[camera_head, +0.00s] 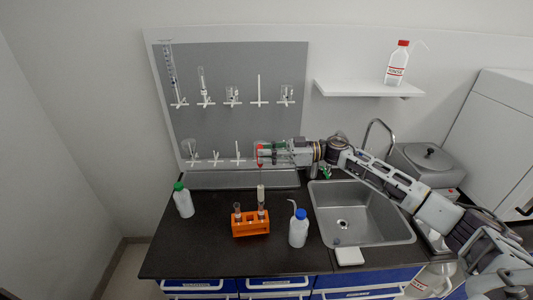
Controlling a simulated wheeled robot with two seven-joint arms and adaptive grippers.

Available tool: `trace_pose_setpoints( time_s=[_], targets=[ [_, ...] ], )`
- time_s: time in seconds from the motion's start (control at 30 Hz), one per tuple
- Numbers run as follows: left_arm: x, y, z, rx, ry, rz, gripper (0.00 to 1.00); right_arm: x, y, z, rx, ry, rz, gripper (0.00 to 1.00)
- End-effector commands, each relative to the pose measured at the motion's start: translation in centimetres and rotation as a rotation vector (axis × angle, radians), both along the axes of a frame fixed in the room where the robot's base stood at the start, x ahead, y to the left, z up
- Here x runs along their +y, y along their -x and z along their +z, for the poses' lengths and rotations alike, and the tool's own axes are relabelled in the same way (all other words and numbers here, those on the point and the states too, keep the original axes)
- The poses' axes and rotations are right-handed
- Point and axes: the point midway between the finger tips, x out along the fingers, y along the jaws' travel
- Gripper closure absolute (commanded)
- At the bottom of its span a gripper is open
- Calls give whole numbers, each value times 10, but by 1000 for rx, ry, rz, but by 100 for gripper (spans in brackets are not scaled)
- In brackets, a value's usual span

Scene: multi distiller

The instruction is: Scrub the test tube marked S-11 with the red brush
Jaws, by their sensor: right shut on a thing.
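My right gripper (266,154) reaches in from the right, above the counter and in front of the grey peg board. It is shut on a small red thing, which looks like the handle of the red brush (260,150), held roughly upright. An orange rack (250,229) stands on the black counter below. It holds test tubes (237,209), and a pale, taller upright piece (261,193) rises at its right end, below the gripper. I cannot tell whether that piece is a tube or the brush's lower part. The S-11 mark is too small to read. My left gripper is not in view.
A green-capped bottle (183,200) stands left of the rack and a blue-capped wash bottle (299,229) right of it. A sink (380,235) with a tap lies at the right. Glassware hangs on the peg board (230,123). A red-capped bottle (397,66) stands on the shelf.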

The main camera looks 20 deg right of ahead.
Motion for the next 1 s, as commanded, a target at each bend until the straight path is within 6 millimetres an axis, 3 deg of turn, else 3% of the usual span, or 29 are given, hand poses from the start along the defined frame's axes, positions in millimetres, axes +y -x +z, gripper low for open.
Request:
trace_pose_setpoints(
  time_s=[1.0],
  targets=[
    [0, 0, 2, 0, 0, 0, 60, 0, 0, -6, 0, 0, 0, 100]
  ],
)
